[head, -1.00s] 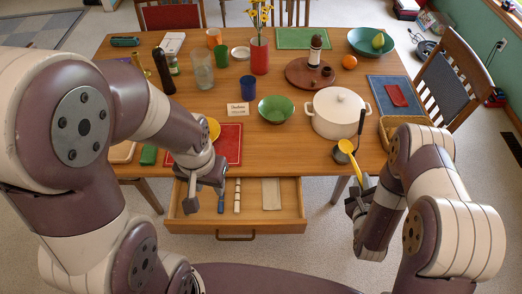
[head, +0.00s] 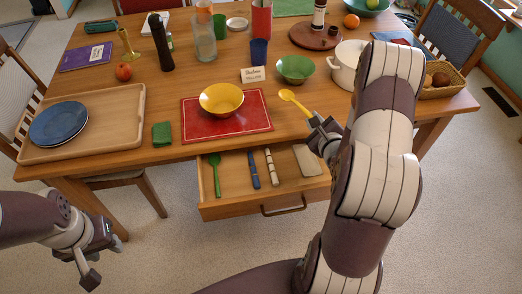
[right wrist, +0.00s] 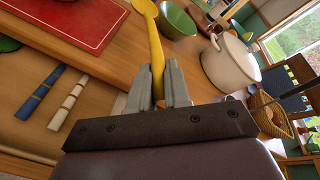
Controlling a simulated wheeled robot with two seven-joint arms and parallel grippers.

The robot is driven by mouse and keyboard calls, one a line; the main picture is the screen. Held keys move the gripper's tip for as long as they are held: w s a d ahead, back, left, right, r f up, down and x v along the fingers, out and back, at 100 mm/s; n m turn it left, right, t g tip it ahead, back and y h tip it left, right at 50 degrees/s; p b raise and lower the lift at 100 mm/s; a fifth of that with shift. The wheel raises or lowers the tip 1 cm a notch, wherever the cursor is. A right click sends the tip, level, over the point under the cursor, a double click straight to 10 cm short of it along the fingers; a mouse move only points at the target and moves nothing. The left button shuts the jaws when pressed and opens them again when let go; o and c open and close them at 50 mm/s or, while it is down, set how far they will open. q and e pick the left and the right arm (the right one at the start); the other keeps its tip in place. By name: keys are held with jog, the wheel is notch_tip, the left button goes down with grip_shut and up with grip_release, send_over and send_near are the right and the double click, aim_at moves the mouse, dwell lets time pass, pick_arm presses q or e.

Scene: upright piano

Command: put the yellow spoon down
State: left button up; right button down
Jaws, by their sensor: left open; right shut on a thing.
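The yellow spoon (head: 293,99) is in my right gripper (head: 322,126), which is shut on its handle. In the head view its bowl points up and left, just right of the red placemat (head: 256,117) and below the green bowl (head: 296,69). The right wrist view shows the spoon's handle (right wrist: 154,45) rising from between the fingers (right wrist: 158,85). The spoon is over the front edge of the table; I cannot tell whether it touches. My left gripper (head: 97,264) is open and empty, low over the floor at the lower left.
A yellow bowl (head: 221,98) sits on the red placemat. The open drawer (head: 233,203) below holds a green spoon (head: 215,172), a blue item (head: 253,168) and other utensils. A white pot (head: 345,66) stands right of the spoon. A wooden tray (head: 124,128) is at left.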

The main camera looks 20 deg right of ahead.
jog(key=w+a+f, duration=0.2)
jog(key=a+f, duration=0.1)
jog(key=w+a+f, duration=0.2)
jog(key=a+f, duration=0.1)
jog(key=f, duration=0.1)
jog(key=w+a+f+b, duration=0.1)
jog(key=w+a+f, duration=0.1)
jog(key=a+f, duration=0.1)
jog(key=shift+f, duration=0.55)
jog(key=shift+s, duration=0.1)
jog(key=shift+f, duration=0.15)
jog(key=c, duration=1.1)
grip_release()
